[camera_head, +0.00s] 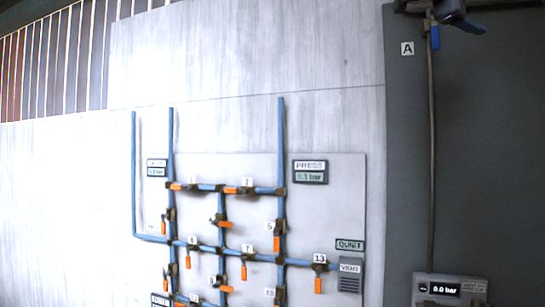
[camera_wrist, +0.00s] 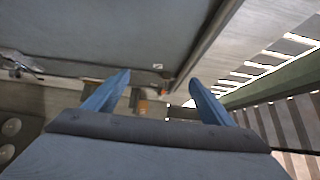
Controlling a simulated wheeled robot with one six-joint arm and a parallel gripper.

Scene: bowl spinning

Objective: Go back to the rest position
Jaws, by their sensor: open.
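My gripper (camera_wrist: 160,77) shows in the wrist view as two blue fingers standing well apart, with nothing between them. It points past a large grey-blue panel (camera_wrist: 110,38). In the head view I cannot make out my gripper for certain.
In the head view a pale wall panel (camera_head: 335,222) carries blue pipes (camera_head: 281,140), several orange-handled valves and a PRESS display (camera_head: 310,172) whose digits are blurred. At right, a dark panel (camera_head: 490,150) has a hanging hose (camera_head: 432,130) and a box (camera_head: 449,290) reading 0.0 bar.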

